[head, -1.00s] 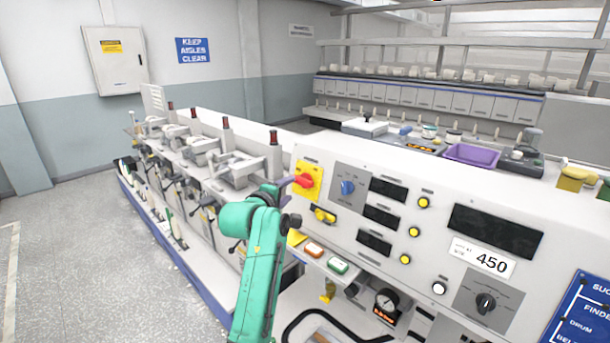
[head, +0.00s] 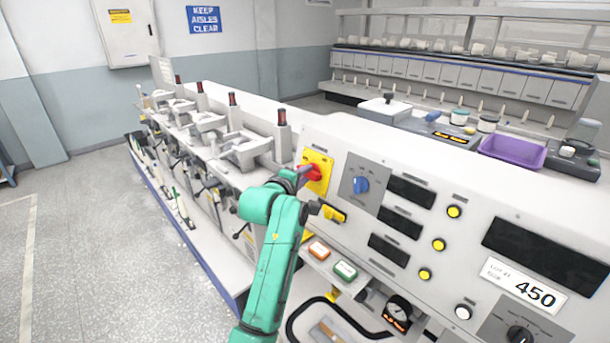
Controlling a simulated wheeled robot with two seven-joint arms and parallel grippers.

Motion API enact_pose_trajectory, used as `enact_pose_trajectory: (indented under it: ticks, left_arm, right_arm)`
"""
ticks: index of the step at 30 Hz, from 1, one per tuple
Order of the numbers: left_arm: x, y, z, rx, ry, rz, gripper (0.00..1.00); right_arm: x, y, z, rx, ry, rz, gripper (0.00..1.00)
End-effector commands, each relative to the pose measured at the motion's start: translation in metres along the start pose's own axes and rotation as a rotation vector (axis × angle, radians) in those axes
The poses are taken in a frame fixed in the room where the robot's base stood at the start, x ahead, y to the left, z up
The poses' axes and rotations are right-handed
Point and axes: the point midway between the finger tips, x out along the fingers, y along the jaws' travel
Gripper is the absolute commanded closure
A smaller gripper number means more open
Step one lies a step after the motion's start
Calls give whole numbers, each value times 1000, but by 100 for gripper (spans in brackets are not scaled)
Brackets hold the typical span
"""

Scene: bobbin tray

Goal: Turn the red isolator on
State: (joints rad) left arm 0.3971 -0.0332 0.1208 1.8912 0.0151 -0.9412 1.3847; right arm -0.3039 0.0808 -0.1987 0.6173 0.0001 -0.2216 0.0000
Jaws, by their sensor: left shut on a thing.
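The red isolator (head: 314,175) is a red rotary handle on a yellow plate (head: 325,163) at the left end of the machine's white sloping panel. My left arm comes up from below, and its gripper (head: 304,173) is at the handle, shut on it. The fingers are small here and partly hidden by my green wrist. The handle looks tilted, but its exact angle and marking cannot be read. My right gripper is out of view.
A blue rotary switch (head: 361,185) sits just right of the isolator. A yellow-and-black switch (head: 334,213) is below it, close to my wrist. Orange (head: 318,250) and green (head: 345,270) buttons lie lower. Winding units with dark red-topped posts (head: 282,130) stand to the left.

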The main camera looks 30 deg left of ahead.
Motion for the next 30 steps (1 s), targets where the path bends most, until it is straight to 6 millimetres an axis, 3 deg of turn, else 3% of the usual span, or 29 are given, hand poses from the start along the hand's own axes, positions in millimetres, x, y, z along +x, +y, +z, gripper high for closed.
enact_pose_trajectory:
  ticks: [14,30]
  left_arm:
    - [0,-1,0,126,1,59,100]
    - [1,-4,-1,574,4,246,100]
  right_arm:
    - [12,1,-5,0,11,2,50]
    - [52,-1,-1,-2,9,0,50]
